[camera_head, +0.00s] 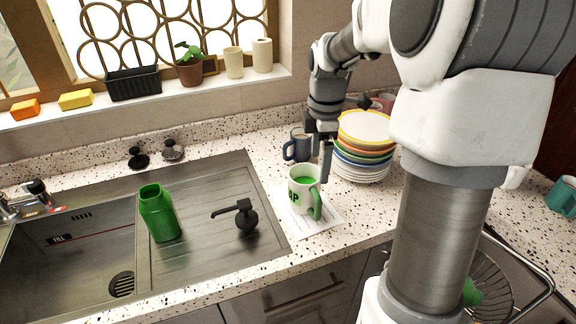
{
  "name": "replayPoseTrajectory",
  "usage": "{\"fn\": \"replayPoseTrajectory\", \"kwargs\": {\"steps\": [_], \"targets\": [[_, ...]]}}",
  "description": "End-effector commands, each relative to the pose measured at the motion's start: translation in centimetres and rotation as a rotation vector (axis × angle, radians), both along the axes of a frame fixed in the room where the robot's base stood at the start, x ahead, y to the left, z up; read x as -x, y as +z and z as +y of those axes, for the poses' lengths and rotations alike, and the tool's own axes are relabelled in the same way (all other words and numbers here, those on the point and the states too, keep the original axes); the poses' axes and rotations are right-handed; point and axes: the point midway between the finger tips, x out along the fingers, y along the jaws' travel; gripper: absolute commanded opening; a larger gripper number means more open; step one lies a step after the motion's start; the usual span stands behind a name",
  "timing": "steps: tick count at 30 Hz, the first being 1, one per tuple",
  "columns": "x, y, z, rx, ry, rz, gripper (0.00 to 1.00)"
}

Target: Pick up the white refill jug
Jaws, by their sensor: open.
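A white jug (301,194) with green lettering, a green inside and a green handle stands upright on a paper sheet on the counter, right of the sink. The handle is on its right side. My gripper (318,160) is just above and behind the jug, pointing down. It is open, with one long finger reaching down close to the jug's right rear rim. I cannot tell whether it touches the jug. No object shows between the fingers.
A grey-blue mug (299,146) stands just behind the jug. A stack of colourful plates (363,150) is close on the right. A green bottle (160,213) and a dark dispenser (240,215) stand by the sink (80,250). The front counter edge is near.

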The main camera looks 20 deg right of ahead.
Motion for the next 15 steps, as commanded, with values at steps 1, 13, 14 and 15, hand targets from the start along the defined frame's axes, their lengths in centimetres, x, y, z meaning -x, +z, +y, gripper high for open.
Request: {"fn": "replayPoseTrajectory", "kwargs": {"steps": [1, 13, 14, 15], "targets": [[-0.1, -0.2, -0.2, 0.000, 0.021, 0.004, 1.00], [-0.3, -7.4, -0.2, -0.001, 0.040, 0.010, 1.00], [-0.4, -8.0, -0.2, -0.001, 0.039, 0.010, 1.00], [-0.3, -8.8, -0.2, -0.001, 0.039, 0.010, 1.00]]}}
